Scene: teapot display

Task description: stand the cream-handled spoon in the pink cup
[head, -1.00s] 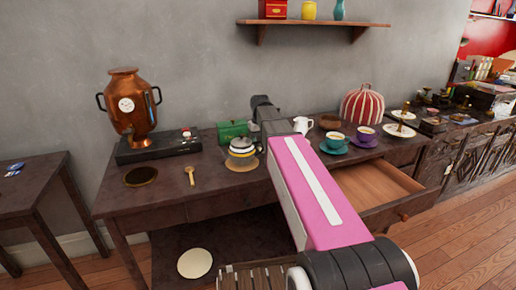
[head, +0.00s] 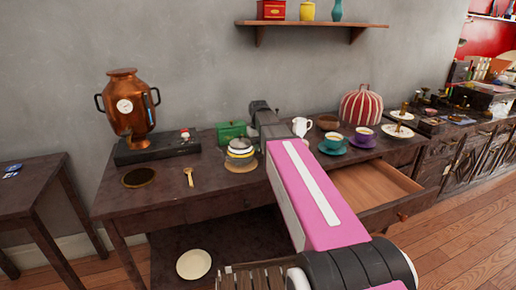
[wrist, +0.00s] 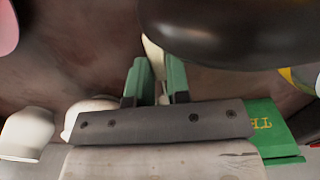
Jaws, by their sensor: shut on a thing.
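My gripper (wrist: 157,78) is shut on a narrow cream piece (wrist: 152,48) in the wrist view, which looks like the handle of the cream-handled spoon. The spoon's far end is not clearly seen. A large dark rounded shape (wrist: 235,22) is close beside the fingers and covers part of the view; I cannot tell whether it is part of the spoon. A pink rounded edge (wrist: 7,28) at the top left of the wrist view may be the pink cup, apart from the fingers. In the head view my arm hides the gripper, the held spoon and the pink cup.
A green tin (head: 231,131) and a striped teapot (head: 240,151) stand left of my arm. A white jug (head: 301,127), a teal cup (head: 334,141) and a purple cup (head: 364,135) stand right. A tan spoon (head: 189,177) lies left. A drawer (head: 376,187) is open.

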